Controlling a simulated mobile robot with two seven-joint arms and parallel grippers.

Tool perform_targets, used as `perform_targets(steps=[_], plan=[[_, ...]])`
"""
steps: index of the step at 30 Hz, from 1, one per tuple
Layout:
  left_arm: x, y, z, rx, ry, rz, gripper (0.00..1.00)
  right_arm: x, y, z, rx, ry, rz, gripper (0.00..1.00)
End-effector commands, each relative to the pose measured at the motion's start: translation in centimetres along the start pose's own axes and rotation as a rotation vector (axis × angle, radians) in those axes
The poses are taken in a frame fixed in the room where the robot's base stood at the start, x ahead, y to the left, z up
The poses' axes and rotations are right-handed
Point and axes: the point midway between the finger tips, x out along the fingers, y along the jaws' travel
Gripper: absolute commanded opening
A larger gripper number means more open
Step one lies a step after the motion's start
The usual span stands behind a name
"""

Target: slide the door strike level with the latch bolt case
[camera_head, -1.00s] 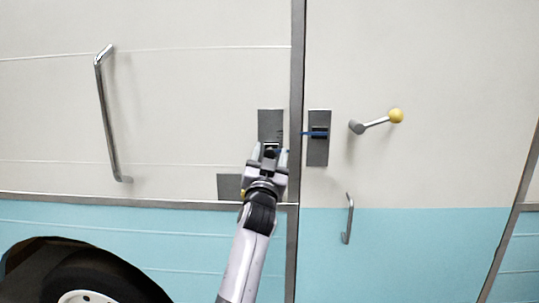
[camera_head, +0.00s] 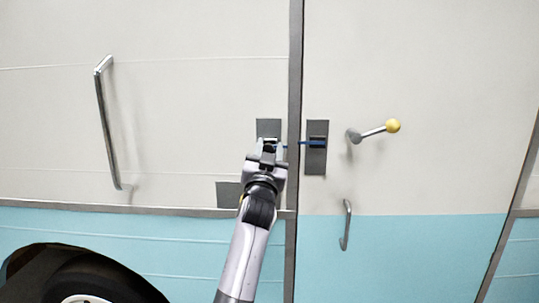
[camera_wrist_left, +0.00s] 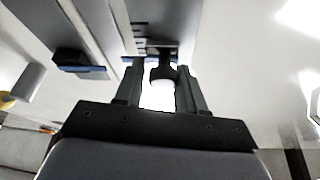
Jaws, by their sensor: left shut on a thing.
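The door strike (camera_wrist_left: 160,48) is a small dark block on a grey plate (camera_head: 267,126) left of the door post. In the head view my left gripper (camera_head: 269,147) covers most of it. My left gripper is shut on the strike's stub, which shows between the fingers in the left wrist view (camera_wrist_left: 160,80). The latch bolt case (camera_head: 317,143) is a dark block with a blue line, on a grey plate right of the post. A blue mark beside the strike looks about level with that line; an exact match cannot be told. My right gripper is not in view.
A grey door post (camera_head: 295,100) stands between the plates. A lever with a yellow knob (camera_head: 392,126) sticks out right of the latch. A small handle (camera_head: 346,225) is below it, and a long chrome handle (camera_head: 107,125) is at left. A wheel (camera_head: 80,280) is at lower left.

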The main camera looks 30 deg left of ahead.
Motion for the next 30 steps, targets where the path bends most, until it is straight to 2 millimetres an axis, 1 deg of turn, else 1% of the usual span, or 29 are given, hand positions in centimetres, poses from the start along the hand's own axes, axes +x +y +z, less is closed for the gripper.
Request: perform_targets(steps=[1, 3, 12, 13, 14, 15, 26, 30], plan=[[0.6, -0.8, -1.2, 0.005, 0.003, -0.009, 0.00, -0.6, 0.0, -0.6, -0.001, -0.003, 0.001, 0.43], [0.7, -0.9, -1.6, 0.004, 0.003, -0.009, 0.00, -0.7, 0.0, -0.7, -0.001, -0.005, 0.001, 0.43], [0.8, -1.1, -1.8, 0.005, 0.010, -0.013, 0.00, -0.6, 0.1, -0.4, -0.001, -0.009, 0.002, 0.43], [0.8, -1.1, -1.8, 0.005, 0.010, -0.013, 0.46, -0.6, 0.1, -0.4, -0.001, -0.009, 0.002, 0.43], [0.8, -1.1, -1.9, 0.005, 0.011, -0.013, 0.55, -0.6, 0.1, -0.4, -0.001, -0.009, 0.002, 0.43], [0.8, -1.1, -1.9, 0.005, 0.011, -0.013, 0.57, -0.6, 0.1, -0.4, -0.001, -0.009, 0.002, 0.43], [0.6, -0.6, -1.5, 0.002, 0.004, -0.005, 0.57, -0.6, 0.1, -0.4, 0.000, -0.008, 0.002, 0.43], [-0.3, -0.5, -1.4, 0.003, 0.002, -0.004, 0.57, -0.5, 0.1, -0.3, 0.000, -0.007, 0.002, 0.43]])
